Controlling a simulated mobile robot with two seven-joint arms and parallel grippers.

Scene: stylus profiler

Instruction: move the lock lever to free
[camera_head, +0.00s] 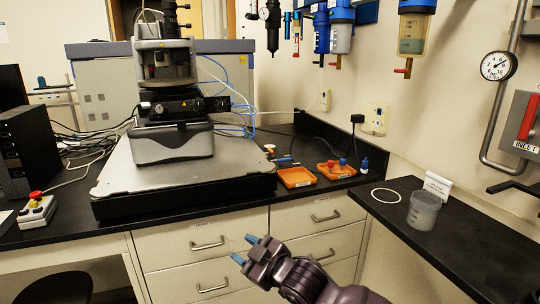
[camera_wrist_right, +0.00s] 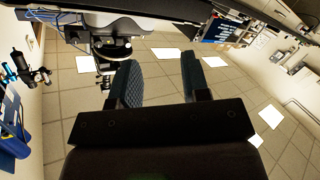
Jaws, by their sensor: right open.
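My right gripper (camera_head: 245,249) is open and empty, its blue fingertips apart, in front of the drawers and below the counter top. In the right wrist view the same gripper (camera_wrist_right: 160,70) has its two dark padded fingers apart with nothing between them. The stylus profiler (camera_head: 166,70) stands on a grey platform (camera_head: 115,175) at the back left, well away from the gripper. I cannot pick out a lever marked lock or free; at this size any such lever on the profiler is too small to tell. My left gripper is not in view.
A red handle (camera_head: 528,117) is on the INLET panel at the right wall. Orange trays (camera_head: 297,177) sit right of the platform. A clear cup (camera_head: 423,211) and white ring (camera_head: 385,195) are on the right-hand black counter.

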